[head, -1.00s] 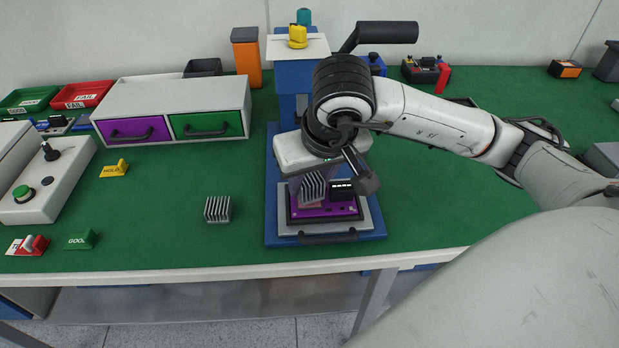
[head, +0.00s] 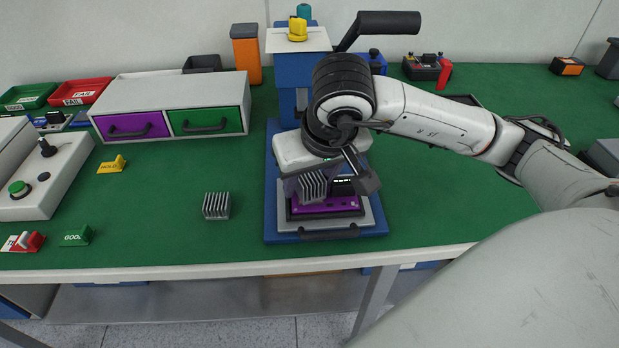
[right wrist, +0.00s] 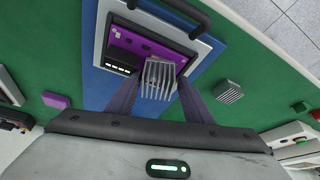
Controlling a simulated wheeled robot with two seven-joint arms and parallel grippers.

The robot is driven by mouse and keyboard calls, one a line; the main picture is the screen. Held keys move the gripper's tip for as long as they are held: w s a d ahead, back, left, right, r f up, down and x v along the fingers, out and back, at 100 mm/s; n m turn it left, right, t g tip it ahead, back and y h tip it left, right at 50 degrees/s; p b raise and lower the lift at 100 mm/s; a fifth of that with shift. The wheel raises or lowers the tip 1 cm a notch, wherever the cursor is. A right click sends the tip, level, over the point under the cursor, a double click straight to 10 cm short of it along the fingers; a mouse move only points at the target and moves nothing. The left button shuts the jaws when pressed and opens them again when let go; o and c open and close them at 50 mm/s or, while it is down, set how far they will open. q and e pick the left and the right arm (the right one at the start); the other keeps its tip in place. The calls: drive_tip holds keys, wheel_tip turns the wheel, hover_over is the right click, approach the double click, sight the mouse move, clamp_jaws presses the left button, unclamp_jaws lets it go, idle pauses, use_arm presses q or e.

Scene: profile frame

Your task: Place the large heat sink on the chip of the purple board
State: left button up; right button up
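My right gripper (head: 311,186) is shut on a grey finned heat sink (right wrist: 158,80), which sits between its two fingers in the right wrist view. The heat sink is over the left part of the purple board (head: 330,206); I cannot tell whether it touches. The chip is hidden beneath it. The board also shows in the right wrist view (right wrist: 150,45), lying in a light grey tray on a blue base. Another finned heat sink (head: 217,206) stands on the green mat to the left; it also shows in the right wrist view (right wrist: 228,92). My left gripper is not in view.
The blue press (head: 300,72) with a black lever (head: 386,24) rises behind the board. A cabinet with purple and green drawers (head: 207,121) stands at back left. A control box (head: 45,180) is at far left. The mat around the loose heat sink is clear.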

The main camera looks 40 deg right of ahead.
drive_tip(key=shift+o, duration=0.4)
drive_tip(key=shift+s+d+f, duration=0.1)
drive_tip(key=shift+d, duration=0.05)
drive_tip(key=p+v, duration=0.1)
drive_tip(key=v, duration=0.9)
drive_tip(key=shift+a+r+p, duration=0.2)
drive_tip(key=shift+r+p, duration=0.1)
drive_tip(key=shift+f, duration=0.1)
